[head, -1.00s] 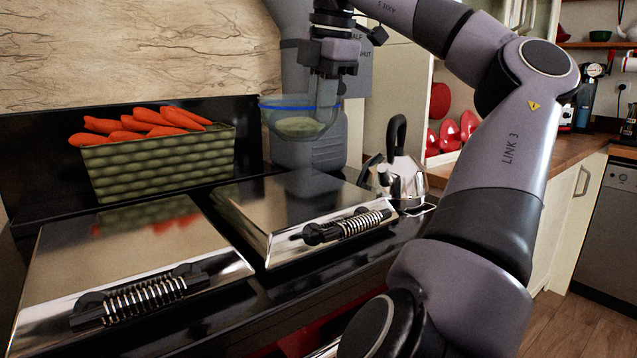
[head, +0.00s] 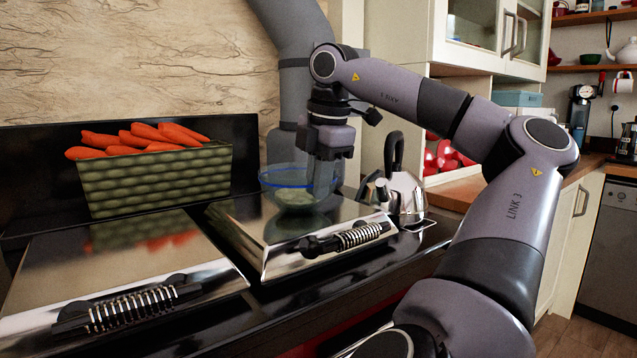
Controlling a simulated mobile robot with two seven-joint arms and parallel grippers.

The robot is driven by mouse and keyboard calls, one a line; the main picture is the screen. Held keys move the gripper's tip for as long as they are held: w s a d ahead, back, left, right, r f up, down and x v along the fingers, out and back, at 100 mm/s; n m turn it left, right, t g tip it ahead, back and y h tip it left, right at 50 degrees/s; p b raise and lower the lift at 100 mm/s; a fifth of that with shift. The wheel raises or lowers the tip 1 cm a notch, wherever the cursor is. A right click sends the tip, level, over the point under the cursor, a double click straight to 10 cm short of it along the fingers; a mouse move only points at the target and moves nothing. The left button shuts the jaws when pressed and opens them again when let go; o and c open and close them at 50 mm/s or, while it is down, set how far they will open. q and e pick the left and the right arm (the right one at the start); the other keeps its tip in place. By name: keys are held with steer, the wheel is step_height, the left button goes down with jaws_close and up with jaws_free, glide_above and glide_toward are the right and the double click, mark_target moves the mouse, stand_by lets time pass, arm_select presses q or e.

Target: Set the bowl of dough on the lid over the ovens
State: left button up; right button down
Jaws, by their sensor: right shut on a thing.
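The glass bowl (head: 283,190) has a blue rim band and pale dough (head: 295,199) in it. It is upright at the back of the right steel lid (head: 252,232), low over it or touching it; I cannot tell which. My right gripper (head: 325,178) points down and is shut on the bowl's right rim. The left steel lid (head: 110,262) is beside it, closed, with a coiled handle. My left gripper is not in view.
A green woven basket of carrots (head: 155,178) stands behind the left lid. A steel kettle (head: 400,192) with a black handle stands just right of the bowl. A grey flue pipe (head: 280,80) rises behind. The left lid's top is clear.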

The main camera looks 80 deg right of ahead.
steer(key=shift+f+b, duration=0.2)
steer(key=shift+b, duration=0.1)
steer(key=c, duration=1.2)
jaws_free()
steer(key=shift+r, duration=0.1)
steer(key=shift+c, duration=0.2)
steer(key=shift+r+p, duration=0.3)
steer(key=shift+p, duration=0.15)
steer(key=p+v, duration=0.2)
steer(key=v, duration=0.9)
steer(key=shift+r+p, duration=0.3)
steer(key=shift+p, duration=0.05)
steer(key=shift+s, duration=0.15)
